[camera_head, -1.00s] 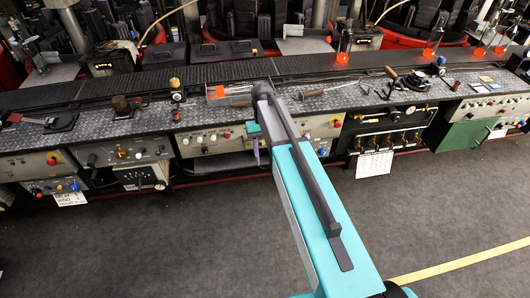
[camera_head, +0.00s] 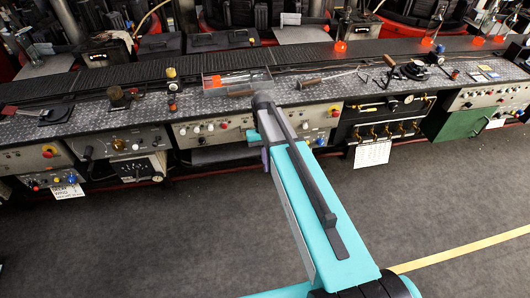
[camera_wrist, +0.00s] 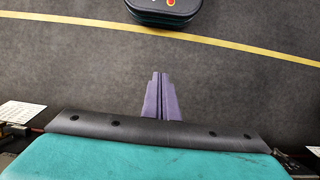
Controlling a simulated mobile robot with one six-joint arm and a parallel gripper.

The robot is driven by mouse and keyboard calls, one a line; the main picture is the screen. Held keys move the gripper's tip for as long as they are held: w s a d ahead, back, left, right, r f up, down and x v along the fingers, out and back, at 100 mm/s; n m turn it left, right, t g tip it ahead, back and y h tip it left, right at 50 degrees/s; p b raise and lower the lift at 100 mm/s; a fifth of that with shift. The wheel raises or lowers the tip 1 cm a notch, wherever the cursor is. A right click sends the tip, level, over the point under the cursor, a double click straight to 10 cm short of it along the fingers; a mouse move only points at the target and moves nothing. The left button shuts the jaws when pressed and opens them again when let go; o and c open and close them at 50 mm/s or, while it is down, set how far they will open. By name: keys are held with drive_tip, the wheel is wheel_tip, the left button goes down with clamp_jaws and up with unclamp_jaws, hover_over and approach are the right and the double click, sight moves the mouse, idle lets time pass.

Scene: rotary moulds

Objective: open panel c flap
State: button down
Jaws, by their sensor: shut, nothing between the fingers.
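A long bench front holds several control panels; I cannot tell which is panel c. A green flap-like panel (camera_head: 459,125) is at the right in the head view and looks closed. The grey panel (camera_head: 208,128) in the middle has knobs and a red button, with a dark recess below it partly hidden by my arm. My gripper (camera_head: 265,157) hangs in front of this middle section, mostly hidden by my arm. In the wrist view my gripper (camera_wrist: 160,77) shows two purple fingers together over the floor, empty and touching no flap.
A clear box (camera_head: 237,82) with orange-handled tools lies on the bench top behind my arm. White sheets (camera_head: 372,154) and (camera_head: 69,191) hang from the panels. The grey floor (camera_head: 430,205) is clear, with a yellow line (camera_head: 460,250).

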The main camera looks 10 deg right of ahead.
drive_tip(key=s+d+f+g+b, duration=0.1)
drive_tip(key=s+f+b, duration=0.6)
drive_tip(key=s+f, duration=2.5)
drive_tip(key=shift+s+f+g, duration=0.15)
drive_tip(key=shift+s+g, duration=0.35)
drive_tip(key=shift+s, duration=0.25)
